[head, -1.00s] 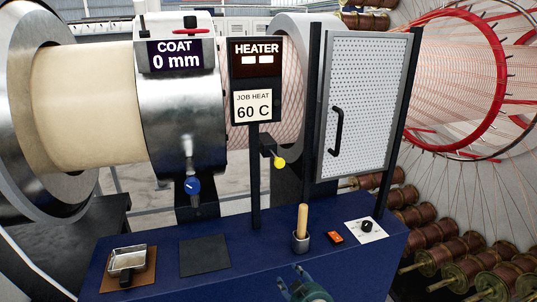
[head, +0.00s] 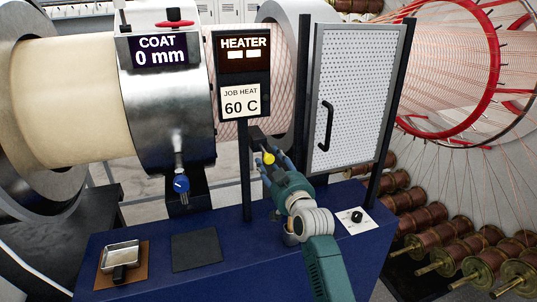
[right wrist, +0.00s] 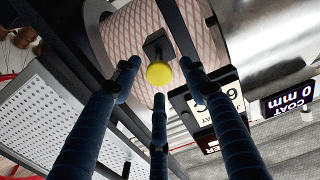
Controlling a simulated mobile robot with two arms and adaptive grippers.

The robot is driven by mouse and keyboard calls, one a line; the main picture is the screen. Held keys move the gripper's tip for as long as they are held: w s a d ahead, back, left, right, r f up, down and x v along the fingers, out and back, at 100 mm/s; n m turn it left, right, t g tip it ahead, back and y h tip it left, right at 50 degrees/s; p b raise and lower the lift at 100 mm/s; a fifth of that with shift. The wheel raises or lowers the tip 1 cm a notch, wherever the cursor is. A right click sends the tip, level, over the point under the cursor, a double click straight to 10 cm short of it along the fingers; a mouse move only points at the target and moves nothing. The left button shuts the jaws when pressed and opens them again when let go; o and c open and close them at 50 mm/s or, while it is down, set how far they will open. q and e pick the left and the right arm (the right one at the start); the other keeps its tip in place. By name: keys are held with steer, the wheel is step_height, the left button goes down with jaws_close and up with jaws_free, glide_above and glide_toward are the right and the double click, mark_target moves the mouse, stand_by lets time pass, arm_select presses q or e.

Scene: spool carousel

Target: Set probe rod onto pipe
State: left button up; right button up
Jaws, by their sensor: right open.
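The pipe (head: 70,100) is a thick cream cylinder running through the large metal ring at left. Its mesh-wrapped stretch (right wrist: 140,40) shows in the right wrist view. My right gripper (head: 270,167) is open, with its fingers by the yellow knob (head: 268,158) of the lever under the heater sign. In the right wrist view, the yellow knob (right wrist: 160,74) appears between the spread fingers (right wrist: 160,98); I cannot tell whether they touch it. The wooden rod, likely the probe rod, is hidden behind my right arm; only part of its cup (head: 290,236) shows. My left gripper is out of view.
The heater sign (head: 241,55) on its post and the perforated door (head: 350,95) flank my right gripper. A metal pan (head: 121,256) and a dark mat (head: 196,250) lie on the blue bench (head: 225,278). Copper spools (head: 425,217) stand at right.

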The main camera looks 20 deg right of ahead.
steer(key=shift+w, duration=1.4)
